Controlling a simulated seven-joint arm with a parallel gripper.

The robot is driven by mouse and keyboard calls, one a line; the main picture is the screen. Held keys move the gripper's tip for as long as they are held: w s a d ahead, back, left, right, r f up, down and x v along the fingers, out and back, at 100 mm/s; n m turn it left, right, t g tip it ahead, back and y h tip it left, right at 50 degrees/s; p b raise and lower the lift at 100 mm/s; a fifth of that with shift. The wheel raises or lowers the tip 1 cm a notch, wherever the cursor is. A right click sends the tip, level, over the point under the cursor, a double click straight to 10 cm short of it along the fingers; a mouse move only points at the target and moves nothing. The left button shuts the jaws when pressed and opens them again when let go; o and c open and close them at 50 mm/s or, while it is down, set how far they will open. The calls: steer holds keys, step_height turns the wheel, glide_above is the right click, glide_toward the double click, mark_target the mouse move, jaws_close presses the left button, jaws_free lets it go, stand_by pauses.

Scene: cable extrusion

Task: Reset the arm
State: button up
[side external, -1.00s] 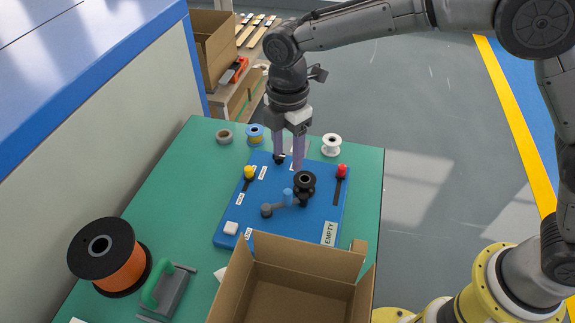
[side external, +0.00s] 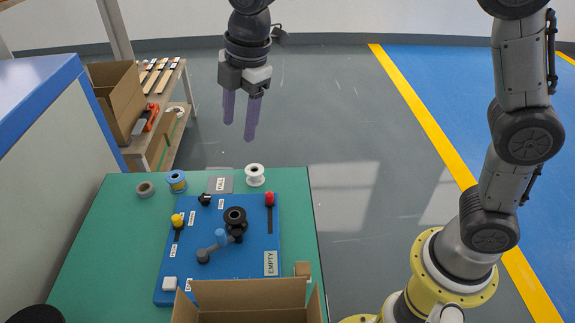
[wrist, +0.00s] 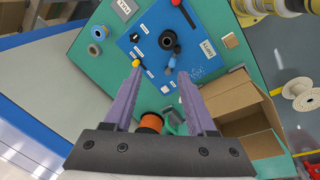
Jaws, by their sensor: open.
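My gripper (side external: 240,118) hangs above and beyond the far edge of the green table (side external: 100,235), with its two purple fingers apart and nothing between them. In the wrist view my gripper (wrist: 156,72) is also open and empty. The blue board (side external: 180,262) lies on the table below and nearer the camera. It bears a black round part (side external: 235,215), a grey crank with a blue knob (side external: 221,237), a yellow knob (side external: 177,220), a red knob (side external: 269,198), a small black knob (side external: 205,199) and a white button (side external: 169,283). My gripper touches none of them.
An open cardboard box (side external: 248,294) stands at the table's near side. An orange spool (wrist: 151,122) shows in the wrist view. A shelf with another box (side external: 118,100) stands behind.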

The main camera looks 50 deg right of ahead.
steer(key=s+d+r+m+t, duration=0.2)
steer(key=s+d+r+m, duration=0.15)
steer(key=s+d, duration=0.3)
steer(key=s+d+r+m+t, duration=0.1)
steer(key=s+d+r+m, duration=0.25)
steer(key=s+d, duration=0.3)
steer(key=s+d+f+m, duration=0.3)
steer(key=s+f+m, duration=0.5)
steer(key=s+m, duration=0.3)
steer(key=shift+s+d+f+t+h, duration=0.15)
steer(key=shift+s+f+t+h, duration=0.2)
steer(key=shift+s, duration=0.3)
